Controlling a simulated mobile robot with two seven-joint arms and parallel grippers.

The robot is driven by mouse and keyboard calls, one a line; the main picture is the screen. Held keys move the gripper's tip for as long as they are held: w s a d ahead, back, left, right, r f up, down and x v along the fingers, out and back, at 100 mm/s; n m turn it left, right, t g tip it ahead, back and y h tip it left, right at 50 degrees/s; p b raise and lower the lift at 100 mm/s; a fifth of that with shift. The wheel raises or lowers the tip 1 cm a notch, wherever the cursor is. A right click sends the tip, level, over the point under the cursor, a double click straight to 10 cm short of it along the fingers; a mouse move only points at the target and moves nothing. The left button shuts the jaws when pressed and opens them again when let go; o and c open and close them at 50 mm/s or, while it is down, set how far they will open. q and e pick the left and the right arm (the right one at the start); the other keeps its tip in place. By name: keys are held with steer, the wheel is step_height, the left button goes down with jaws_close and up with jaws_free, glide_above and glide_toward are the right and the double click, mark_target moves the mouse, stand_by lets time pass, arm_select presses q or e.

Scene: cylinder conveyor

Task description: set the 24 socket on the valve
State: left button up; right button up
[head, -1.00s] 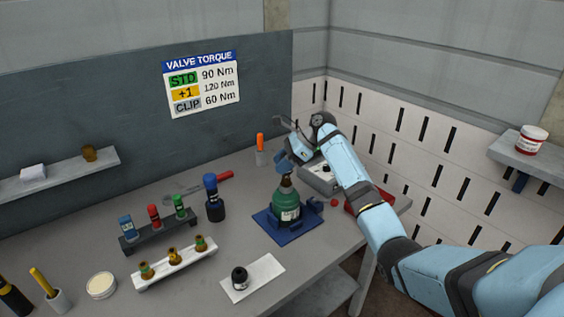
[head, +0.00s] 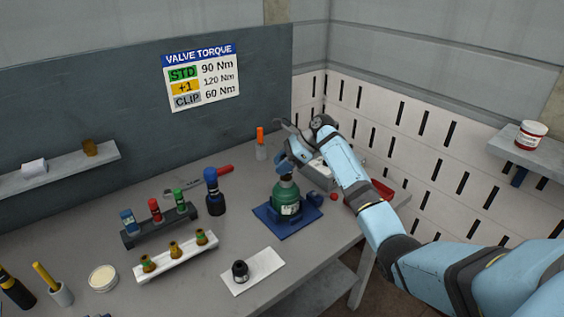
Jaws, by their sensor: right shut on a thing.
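The green gas cylinder (head: 286,203) stands upright on a blue base, with its valve at the top. My right gripper (head: 285,166) is over the valve, shut on a blue piece that looks like a socket. The piece is at or just above the valve; I cannot tell whether they touch. No size mark is readable on it. Blue, red and green sockets (head: 155,210) stand on a dark rack (head: 150,237) to the left. My left gripper is out of view.
A white holder (head: 178,265) with several brass valves lies in front of the rack.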

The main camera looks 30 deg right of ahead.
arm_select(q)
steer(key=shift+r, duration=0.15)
arm_select(e)
steer(key=shift+f, duration=0.85)
steer(key=o, duration=1.1)
steer(key=r+p, duration=0.2)
steer(key=p, duration=0.1)
step_height(320, 180, up, 2)
steer(key=p, duration=0.3)
steer(key=shift+r+p, duration=0.2)
steer(key=shift+p, duration=0.15)
steer(key=shift+r, duration=0.8)
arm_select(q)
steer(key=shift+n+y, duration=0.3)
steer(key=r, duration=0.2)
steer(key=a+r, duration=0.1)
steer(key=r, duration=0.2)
